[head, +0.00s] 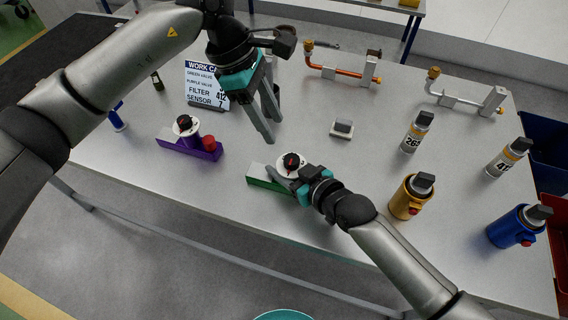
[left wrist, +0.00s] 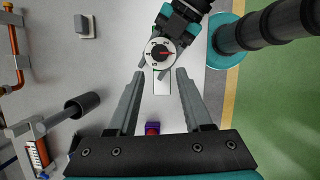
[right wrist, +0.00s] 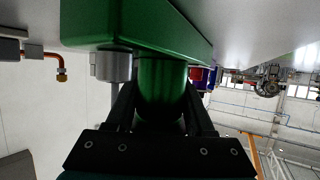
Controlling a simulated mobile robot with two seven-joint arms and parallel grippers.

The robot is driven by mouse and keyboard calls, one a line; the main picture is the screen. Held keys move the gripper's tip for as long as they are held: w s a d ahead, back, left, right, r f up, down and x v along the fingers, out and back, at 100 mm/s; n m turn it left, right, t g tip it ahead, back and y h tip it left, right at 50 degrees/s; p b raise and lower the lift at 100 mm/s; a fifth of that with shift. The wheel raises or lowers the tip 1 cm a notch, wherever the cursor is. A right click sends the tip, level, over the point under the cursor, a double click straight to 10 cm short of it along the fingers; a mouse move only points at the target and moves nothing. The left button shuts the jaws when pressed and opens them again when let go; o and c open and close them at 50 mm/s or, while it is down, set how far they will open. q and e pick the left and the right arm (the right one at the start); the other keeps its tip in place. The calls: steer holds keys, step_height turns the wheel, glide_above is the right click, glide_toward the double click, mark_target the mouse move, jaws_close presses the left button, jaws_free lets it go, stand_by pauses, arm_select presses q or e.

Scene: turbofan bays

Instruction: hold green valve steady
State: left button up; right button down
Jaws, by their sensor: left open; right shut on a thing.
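The green valve (head: 266,184) stands on the table, with a white dial and a black knob with a red mark on top (head: 291,163). Its dial also shows in the left wrist view (left wrist: 160,53). My right gripper (head: 290,176) is shut on the green valve; the right wrist view shows its fingers around the green cylindrical body (right wrist: 160,90) under the green block. My left gripper (head: 269,125) is open and empty above the table, behind the valve. In the left wrist view its fingers (left wrist: 161,100) point toward the dial, apart from it.
A purple valve (head: 190,145) stands left, near a work card (head: 207,86). A small grey block (head: 342,128) lies behind the green valve. Several canisters, including a yellow one (head: 409,198) and a blue one (head: 514,228), stand right. Pipe assemblies (head: 342,72) lie at the back.

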mark_target(292, 158)
arm_select(q)
steer(key=shift+o, duration=1.8)
steer(key=shift+d+r+m, duration=0.15)
steer(key=shift+d+m, duration=0.1)
steer(key=shift+m, duration=0.45)
steer(key=d+r+m+y, duration=0.2)
steer(key=d+m+y, duration=0.2)
steer(key=m, duration=1.1)
steer(key=shift+t, duration=0.3)
steer(key=f, duration=1.1)
steer(key=shift+s+a+f, duration=0.2)
steer(key=shift+s, duration=0.15)
jaws_close()
